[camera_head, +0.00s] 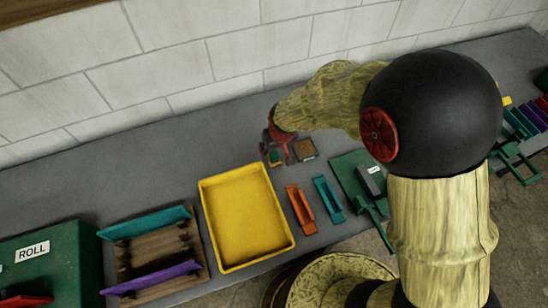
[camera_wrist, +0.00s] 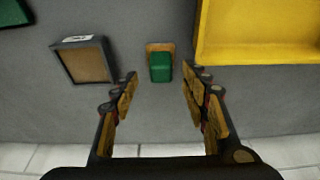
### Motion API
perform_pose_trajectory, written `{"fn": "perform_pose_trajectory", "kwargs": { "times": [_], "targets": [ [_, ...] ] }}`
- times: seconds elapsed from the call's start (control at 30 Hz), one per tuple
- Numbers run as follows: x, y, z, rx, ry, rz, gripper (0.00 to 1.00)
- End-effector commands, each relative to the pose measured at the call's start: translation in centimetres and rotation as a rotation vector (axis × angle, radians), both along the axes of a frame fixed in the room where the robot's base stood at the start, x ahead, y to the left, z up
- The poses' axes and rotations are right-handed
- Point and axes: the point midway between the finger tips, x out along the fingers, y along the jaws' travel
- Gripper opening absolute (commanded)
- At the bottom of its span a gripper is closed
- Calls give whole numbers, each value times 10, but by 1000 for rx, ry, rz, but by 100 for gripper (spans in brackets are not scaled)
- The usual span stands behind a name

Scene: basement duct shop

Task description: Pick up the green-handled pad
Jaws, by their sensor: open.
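The green-handled pad (camera_wrist: 160,66) lies on the grey bench in the wrist view, a green block-like handle on a tan base. In the head view the pad (camera_head: 274,157) is a small green shape partly hidden by my gripper. My gripper (camera_wrist: 158,92) is open and empty, with its two fingers spread left and right of the pad's line. The pad appears just beyond the fingertips, between their directions. In the head view my gripper (camera_head: 279,151) is over the bench near the wall. I cannot tell the height of the fingertips above the bench.
A small dark-framed square tray (camera_wrist: 85,61) sits beside the pad, also in the head view (camera_head: 305,149). A yellow tray (camera_head: 245,217) stands close by. Orange (camera_head: 301,209) and teal (camera_head: 328,199) pieces lie farther right. The block wall (camera_head: 215,60) runs behind the bench.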

Motion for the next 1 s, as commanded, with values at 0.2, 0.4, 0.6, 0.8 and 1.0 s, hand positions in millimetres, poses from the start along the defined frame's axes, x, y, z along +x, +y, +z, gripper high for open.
{"fn": "perform_pose_trajectory", "kwargs": {
  "times": [0.2, 0.4, 0.6, 0.8, 1.0],
  "targets": [
    [5, 4, -29, -2, 3, 1, 45],
    [6, 4, -30, 0, 1, 0, 45],
    [6, 4, -30, 0, 1, 0, 36],
    [5, 4, -30, 0, 1, 0, 24],
    [5, 4, -30, 0, 1, 0, 13]
  ]
}}
